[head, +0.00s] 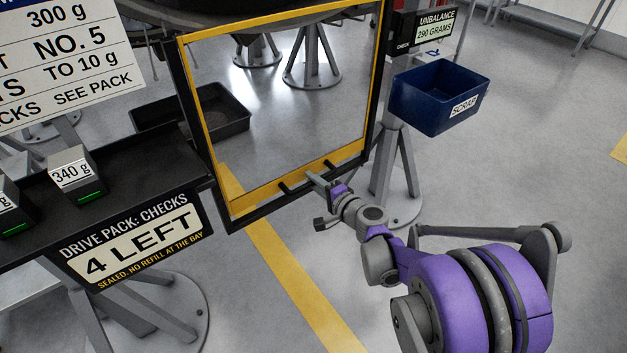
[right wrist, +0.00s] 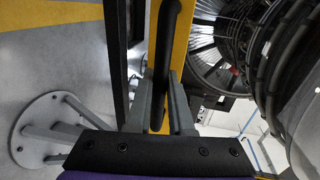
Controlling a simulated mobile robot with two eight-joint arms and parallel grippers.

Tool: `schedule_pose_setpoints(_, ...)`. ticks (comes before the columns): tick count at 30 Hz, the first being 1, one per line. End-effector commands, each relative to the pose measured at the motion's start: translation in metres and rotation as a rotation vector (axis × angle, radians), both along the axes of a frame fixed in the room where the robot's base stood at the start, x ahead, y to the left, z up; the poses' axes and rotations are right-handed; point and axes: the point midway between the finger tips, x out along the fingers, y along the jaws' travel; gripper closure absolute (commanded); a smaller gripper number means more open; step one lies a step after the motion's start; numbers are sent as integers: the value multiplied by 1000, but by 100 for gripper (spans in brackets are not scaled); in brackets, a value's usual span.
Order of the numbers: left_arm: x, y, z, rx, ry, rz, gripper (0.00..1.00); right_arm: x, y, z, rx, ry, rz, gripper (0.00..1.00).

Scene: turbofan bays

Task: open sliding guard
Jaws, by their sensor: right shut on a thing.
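The sliding guard (head: 228,190) is a clear panel in a yellow frame inside a black outer frame, in the middle of the head view. A black bar handle shows on its lower yellow rail. My right gripper (head: 318,180) reaches up to this handle from below right. In the right wrist view, the gripper's grey fingers (right wrist: 161,105) close around the black handle bar (right wrist: 163,45), with the yellow rail (right wrist: 179,40) behind it. The handle's part between the fingers is partly hidden. My left gripper does not show.
A blue scrap bin (head: 438,97) stands right of the guard. A dark shelf (head: 130,175) with 340 g weights (head: 75,172) is at left, above a "4 LEFT" sign (head: 135,240). A black tray (head: 222,112) shows through the panel. Engine parts (right wrist: 285,70) fill the wrist view's right.

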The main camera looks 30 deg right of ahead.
Motion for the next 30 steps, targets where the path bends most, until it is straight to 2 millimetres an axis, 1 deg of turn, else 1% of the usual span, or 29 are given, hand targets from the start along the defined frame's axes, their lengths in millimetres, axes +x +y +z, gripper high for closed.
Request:
schedule_pose_setpoints(1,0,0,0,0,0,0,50,0,0,0,0,0,0,100)
schedule_pose_setpoints(2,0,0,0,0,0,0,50,0,0,0,0,0,0,75)
schedule_pose_setpoints(3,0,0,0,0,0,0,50,0,0,0,0,0,0,68)
schedule_pose_setpoints(6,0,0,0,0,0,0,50,0,0,0,0,0,0,52)
schedule_pose_setpoints(14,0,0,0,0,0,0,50,0,0,0,1,0,0,52)
schedule_pose_setpoints(17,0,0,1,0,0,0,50,-4,-1,2,1,0,-1,52)
schedule_pose_setpoints(20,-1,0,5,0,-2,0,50,-17,-3,5,0,-1,-3,52)
schedule_pose_setpoints(27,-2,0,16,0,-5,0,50,-65,-6,16,0,-1,-4,52)
schedule_pose_setpoints(30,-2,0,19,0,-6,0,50,-82,-7,19,0,-1,-3,52)
